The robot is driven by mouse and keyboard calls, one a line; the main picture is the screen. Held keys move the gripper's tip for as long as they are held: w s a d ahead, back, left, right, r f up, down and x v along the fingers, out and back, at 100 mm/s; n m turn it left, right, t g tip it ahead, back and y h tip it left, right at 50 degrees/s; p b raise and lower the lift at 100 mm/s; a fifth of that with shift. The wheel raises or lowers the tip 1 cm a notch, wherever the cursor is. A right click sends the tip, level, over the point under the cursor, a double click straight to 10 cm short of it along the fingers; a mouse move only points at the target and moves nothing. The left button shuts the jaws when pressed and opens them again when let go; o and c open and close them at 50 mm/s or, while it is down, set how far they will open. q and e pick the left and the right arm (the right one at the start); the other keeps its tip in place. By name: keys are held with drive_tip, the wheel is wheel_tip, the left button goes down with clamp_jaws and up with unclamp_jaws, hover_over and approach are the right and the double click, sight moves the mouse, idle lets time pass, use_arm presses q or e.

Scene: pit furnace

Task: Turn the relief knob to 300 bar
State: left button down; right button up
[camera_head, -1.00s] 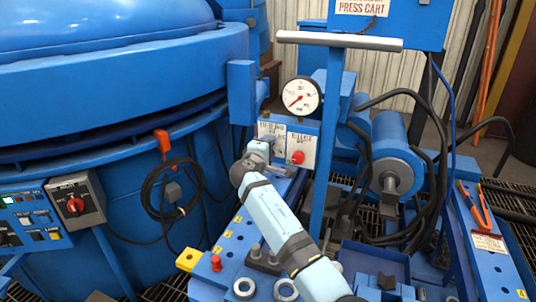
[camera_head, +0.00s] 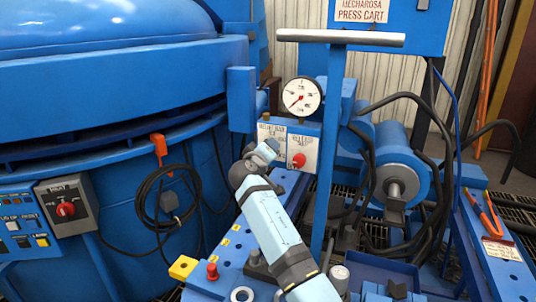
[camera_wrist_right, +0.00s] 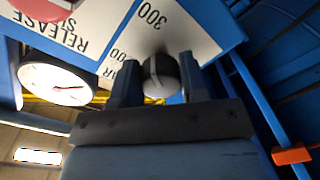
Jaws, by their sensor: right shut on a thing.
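The relief knob (camera_wrist_right: 162,76) is dark and round with a pale pointer line. In the right wrist view it sits between the two fingers of my right gripper (camera_wrist_right: 157,80), which is shut on it. The printed 300 (camera_wrist_right: 150,14) is on the white plate beyond the knob, upside down in that view. In the head view my right gripper (camera_head: 266,149) is at the left label plate (camera_head: 272,130) and hides the knob. The pressure gauge (camera_head: 302,97) stands above the plates; its small figures are unreadable. My left gripper is not in view.
A red release knob (camera_head: 298,160) sits just right of my gripper. The blue post (camera_head: 331,150) of the T-handle rises close to it on the right. Black hoses (camera_head: 415,105) hang farther right. The large blue furnace (camera_head: 100,90) fills the left.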

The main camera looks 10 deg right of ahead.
sight(267, 124)
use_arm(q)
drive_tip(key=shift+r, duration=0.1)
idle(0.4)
use_arm(e)
drive_tip(key=o, duration=0.9)
drive_tip(key=shift+r, duration=0.4)
drive_tip(key=shift+o, duration=1.4)
drive_tip(key=r+p, duration=0.1)
drive_tip(key=r, duration=0.1)
drive_tip(key=r+p, duration=0.1)
drive_tip(key=r, duration=0.1)
drive_tip(key=r+p, duration=0.1)
drive_tip(key=r, duration=0.2)
drive_tip(key=shift+w, duration=0.3)
drive_tip(key=r, duration=0.1)
drive_tip(key=r+p, duration=0.1)
drive_tip(key=shift+s+r, duration=0.25)
drive_tip(key=shift+r, duration=0.1)
drive_tip(key=shift+c, duration=1.3)
use_arm(q)
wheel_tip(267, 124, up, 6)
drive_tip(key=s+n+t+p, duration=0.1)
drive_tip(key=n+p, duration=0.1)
drive_tip(key=p, duration=0.1)
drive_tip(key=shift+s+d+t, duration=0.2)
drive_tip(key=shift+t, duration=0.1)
use_arm(e)
wheel_tip(267, 124, up, 10)
drive_tip(key=shift+f, duration=0.2)
